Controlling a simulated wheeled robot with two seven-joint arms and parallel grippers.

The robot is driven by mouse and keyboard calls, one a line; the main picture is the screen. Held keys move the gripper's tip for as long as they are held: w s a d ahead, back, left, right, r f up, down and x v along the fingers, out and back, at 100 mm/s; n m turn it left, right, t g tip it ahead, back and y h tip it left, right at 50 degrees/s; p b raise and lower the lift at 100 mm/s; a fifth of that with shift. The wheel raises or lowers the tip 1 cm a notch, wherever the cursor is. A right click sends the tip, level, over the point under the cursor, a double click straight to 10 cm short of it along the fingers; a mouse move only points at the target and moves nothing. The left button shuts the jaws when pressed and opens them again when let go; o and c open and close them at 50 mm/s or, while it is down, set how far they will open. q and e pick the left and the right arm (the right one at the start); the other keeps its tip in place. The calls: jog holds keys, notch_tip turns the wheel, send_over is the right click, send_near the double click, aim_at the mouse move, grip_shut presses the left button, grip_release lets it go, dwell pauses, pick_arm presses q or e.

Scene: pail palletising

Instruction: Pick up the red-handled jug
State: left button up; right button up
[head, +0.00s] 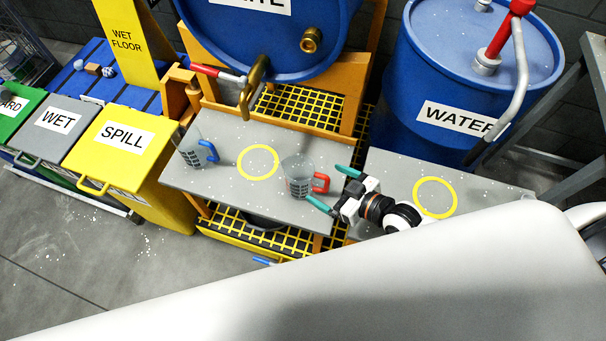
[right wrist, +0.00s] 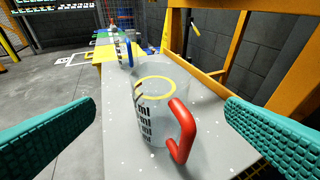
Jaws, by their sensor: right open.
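The red-handled jug (head: 298,176) is a clear measuring jug with dark markings, upright on a grey shelf (head: 225,181). Its red handle (head: 321,183) points right, towards my right gripper. My right gripper (head: 333,188) is open and empty just right of the handle, apart from it. In the right wrist view the jug (right wrist: 160,105) stands ahead between the teal fingers, with its red handle (right wrist: 184,130) nearest. The left gripper is not in view.
A blue-handled jug (head: 193,149) stands at the left of the shelf. A yellow ring (head: 257,162) lies between the jugs; another ring (head: 435,198) marks the right shelf. A blue drum with a brass tap (head: 253,88) overhangs the shelf's back. Yellow SPILL bin (head: 124,145) stands left.

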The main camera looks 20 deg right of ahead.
aim_at(290, 163)
jog(key=x, duration=0.3)
jog(key=shift+w+a+f, duration=0.1)
jog(key=shift+w+a, duration=0.05)
jog(key=shift+a, duration=0.05)
jog(key=x, duration=0.2)
jog(key=r+x, duration=0.1)
jog(key=x, duration=0.1)
jog(key=shift+w+a+f, duration=0.15)
jog(key=shift+w+a, duration=0.1)
jog(key=shift+w, duration=0.3)
jog(key=shift+w+a+f, duration=0.2)
jog(key=shift+w, duration=0.1)
jog(key=shift+s, duration=0.1)
jog(key=shift+r, duration=0.1)
jog(key=c, duration=1.4)
